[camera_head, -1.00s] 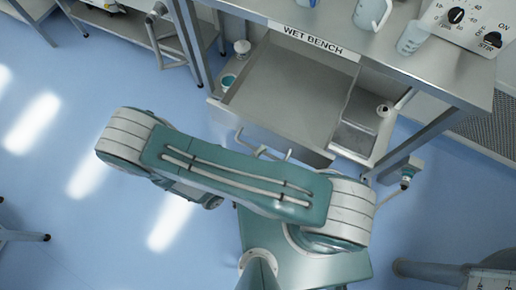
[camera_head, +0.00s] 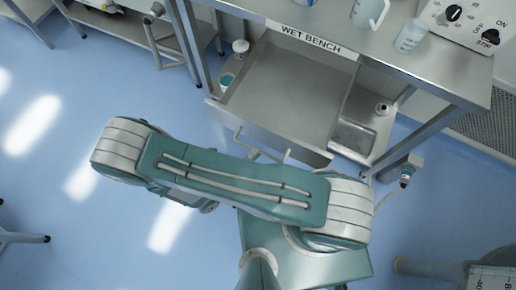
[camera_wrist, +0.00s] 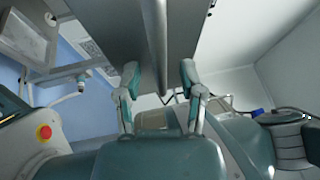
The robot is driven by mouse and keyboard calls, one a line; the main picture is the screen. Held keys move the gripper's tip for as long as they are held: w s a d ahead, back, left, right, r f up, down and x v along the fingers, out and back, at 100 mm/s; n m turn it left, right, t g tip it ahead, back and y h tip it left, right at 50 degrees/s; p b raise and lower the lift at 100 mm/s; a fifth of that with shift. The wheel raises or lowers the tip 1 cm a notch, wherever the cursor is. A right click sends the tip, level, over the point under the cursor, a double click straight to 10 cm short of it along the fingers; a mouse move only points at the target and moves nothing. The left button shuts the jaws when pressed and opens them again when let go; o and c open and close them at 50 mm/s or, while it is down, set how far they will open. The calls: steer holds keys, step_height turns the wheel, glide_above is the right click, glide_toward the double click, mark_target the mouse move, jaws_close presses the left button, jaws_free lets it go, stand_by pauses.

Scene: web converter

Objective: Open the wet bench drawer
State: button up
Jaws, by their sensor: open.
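The wet bench drawer (camera_head: 283,90) is a grey metal tray, pulled out below the bench top that carries the WET BENCH label (camera_head: 311,41). Its front panel (camera_head: 270,128) faces my arm. Part of a light bar-like handle (camera_head: 263,152) shows in front of the panel; my arm covers the rest. My gripper (camera_wrist: 159,75) is open in the wrist view. A grey handle bar (camera_wrist: 158,45) runs between its two fingers, with a gap on each side. I cannot see the fingertips clearly in the head view.
A beaker (camera_head: 410,37), a jug (camera_head: 369,12) and a dial box (camera_head: 465,20) stand on the bench top. A lower shelf (camera_head: 365,125) with a small jar (camera_head: 382,108) is right of the drawer. Blue floor (camera_head: 60,200) is clear at left.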

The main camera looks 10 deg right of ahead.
steer(key=v, duration=1)
steer(key=shift+s+a, duration=0.2)
steer(key=w+d+r+m+g+y, duration=0.2)
steer(key=w+r+m+g+y, duration=0.15)
steer(key=r+m, duration=0.35)
steer(key=w+d+r+m+g+y, duration=0.3)
steer(key=r+m+g, duration=0.25)
steer(key=m, duration=0.25)
steer(key=w+d+r+m+g+y, duration=0.2)
steer(key=w+r+m+g+y, duration=0.15)
steer(key=r+m, duration=0.35)
steer(key=s+d+r+m+t+y, duration=0.3)
steer(key=d+r+m+t+y, duration=0.4)
steer(key=d+r+m, duration=0.6)
step_height(320, 180, up, 4)
steer(key=m, duration=0.6)
steer(key=shift+d+t, duration=0.15)
steer(key=shift+t, duration=0.2)
steer(key=shift+r, duration=0.1)
